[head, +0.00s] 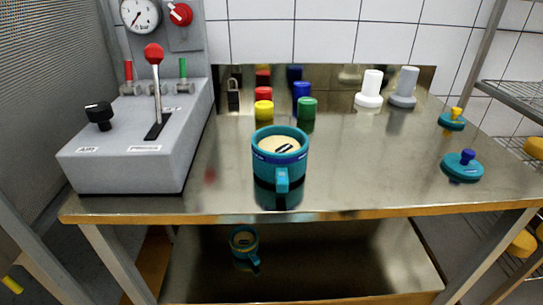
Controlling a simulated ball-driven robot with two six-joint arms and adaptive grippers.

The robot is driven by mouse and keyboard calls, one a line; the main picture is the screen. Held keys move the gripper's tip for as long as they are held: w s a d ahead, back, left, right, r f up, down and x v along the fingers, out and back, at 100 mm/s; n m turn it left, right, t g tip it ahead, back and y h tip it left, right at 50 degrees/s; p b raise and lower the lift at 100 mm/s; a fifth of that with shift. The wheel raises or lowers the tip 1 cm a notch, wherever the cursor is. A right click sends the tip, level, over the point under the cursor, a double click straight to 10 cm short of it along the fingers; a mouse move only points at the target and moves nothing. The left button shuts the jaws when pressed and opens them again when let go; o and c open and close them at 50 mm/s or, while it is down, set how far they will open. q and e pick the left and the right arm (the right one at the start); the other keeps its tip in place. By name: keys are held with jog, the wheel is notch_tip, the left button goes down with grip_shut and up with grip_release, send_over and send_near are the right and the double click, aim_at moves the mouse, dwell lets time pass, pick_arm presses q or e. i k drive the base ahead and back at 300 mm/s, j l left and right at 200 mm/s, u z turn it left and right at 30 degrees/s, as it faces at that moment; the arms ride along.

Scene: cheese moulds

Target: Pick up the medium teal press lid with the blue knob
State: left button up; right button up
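The teal press lid with the blue knob (462,167) lies flat on the right part of the steel table, knob up. Behind it, a smaller-looking teal lid with a yellow knob (452,119) lies near the table's right edge. A teal mould (280,155) with a blue band and a front handle stands at the table's middle, with something pale inside it. Neither of my grippers shows in the head view.
A grey control box (135,140) with a red-knobbed lever fills the table's left. Several coloured cylinders (264,108) and two pale pegged pieces (370,90) stand at the back. Another teal mould (244,243) sits on the lower shelf. A wire rack (512,98) stands at right.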

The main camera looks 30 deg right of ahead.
aim_at(463, 165)
jog(key=z, duration=2.25)
